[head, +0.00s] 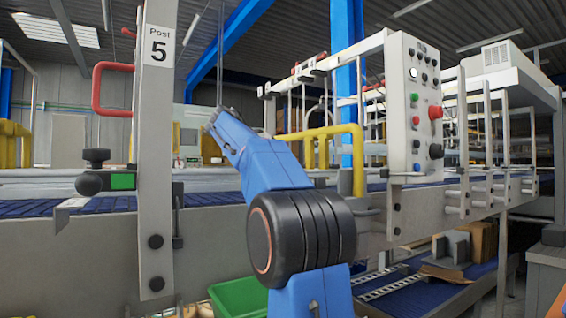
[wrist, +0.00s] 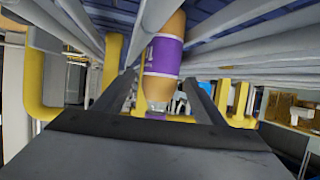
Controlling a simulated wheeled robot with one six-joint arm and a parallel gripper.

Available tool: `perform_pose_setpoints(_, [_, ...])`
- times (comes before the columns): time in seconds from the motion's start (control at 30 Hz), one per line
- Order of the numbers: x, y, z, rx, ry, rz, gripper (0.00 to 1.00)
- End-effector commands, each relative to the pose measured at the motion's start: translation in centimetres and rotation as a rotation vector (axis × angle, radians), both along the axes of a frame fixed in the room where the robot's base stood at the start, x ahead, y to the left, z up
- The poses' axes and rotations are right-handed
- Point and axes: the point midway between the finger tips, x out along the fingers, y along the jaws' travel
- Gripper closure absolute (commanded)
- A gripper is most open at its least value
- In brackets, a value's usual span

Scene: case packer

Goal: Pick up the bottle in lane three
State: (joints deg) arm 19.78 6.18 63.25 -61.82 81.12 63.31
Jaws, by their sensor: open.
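In the wrist view a bottle (wrist: 165,54) with an orange-brown body and a purple label stands among pale lane rails. Its narrow silvery end points down in the picture, towards my gripper. My gripper (wrist: 158,78) is open, with one dark finger to each side of the bottle's lower part in the picture. I cannot tell whether either finger touches it. In the head view my gripper (head: 211,118) is small and partly hidden by my blue arm, over the conveyor. The bottle cannot be made out there, and no lane number shows.
A grey post marked "Post 5" (head: 155,140) stands left of my arm. Yellow pipes (head: 355,150) and a control box (head: 413,110) with buttons are to the right. Blue conveyor belt (head: 60,206) runs behind the post. A green bin (head: 238,298) sits low.

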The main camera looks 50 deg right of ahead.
Motion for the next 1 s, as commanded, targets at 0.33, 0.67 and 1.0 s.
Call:
perform_pose_setpoints(0.33, [0.2, 6.4, 2.6, 0.0, -0.001, 0.004, 0.36])
perform_pose_setpoints(0.67, [0.1, 11.9, 4.9, -0.001, 0.0, 0.003, 0.36])
perform_pose_setpoints(1.0, [0.1, 14.5, 6.0, -0.001, 0.0, 0.001, 0.36])
